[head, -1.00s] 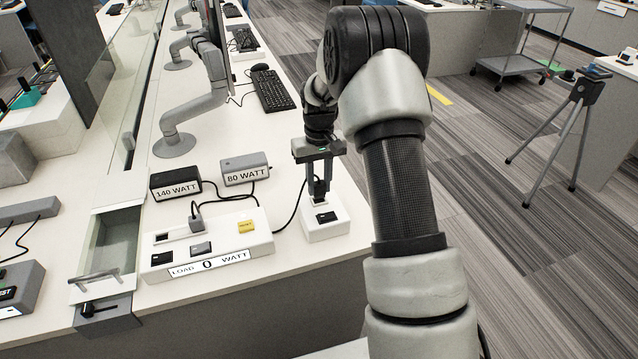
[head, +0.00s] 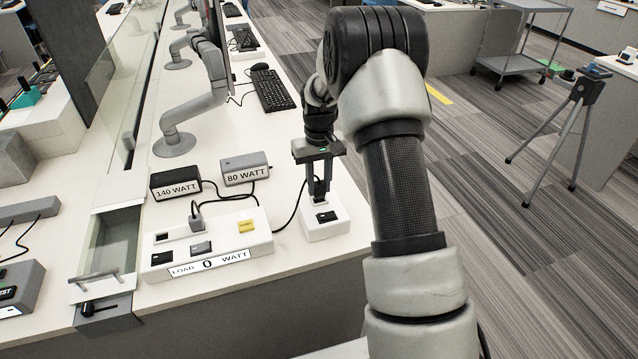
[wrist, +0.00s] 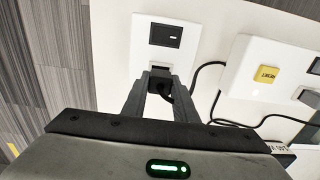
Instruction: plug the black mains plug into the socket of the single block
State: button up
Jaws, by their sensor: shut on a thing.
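My gripper (head: 319,187) is shut on the black mains plug (head: 319,186) just above the white single block (head: 328,229). In the wrist view the fingers (wrist: 161,82) grip the plug (wrist: 160,72) over the block's near part, and its cable bends away beside them. The block's black switch (head: 326,217) shows in front of the plug; it also shows in the wrist view (wrist: 166,36). The socket is hidden under the plug, and I cannot tell whether the plug is fully seated.
A white multi-socket block (head: 262,243) with a yellow button (head: 246,226), a grey plug (head: 196,220) and a load display reading 0 stands to the left. Behind it are the 140 watt box (head: 174,184) and the 80 watt box (head: 246,169). The bench edge runs close on the right.

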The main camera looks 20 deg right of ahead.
aim_at(319, 183)
jog(key=shift+f+b, duration=0.5)
jog(key=shift+f, duration=0.4)
jog(key=o, duration=1.1)
notch_tip(319, 183, up, 17)
jog(key=shift+r+p, duration=0.2)
jog(key=shift+p, duration=1)
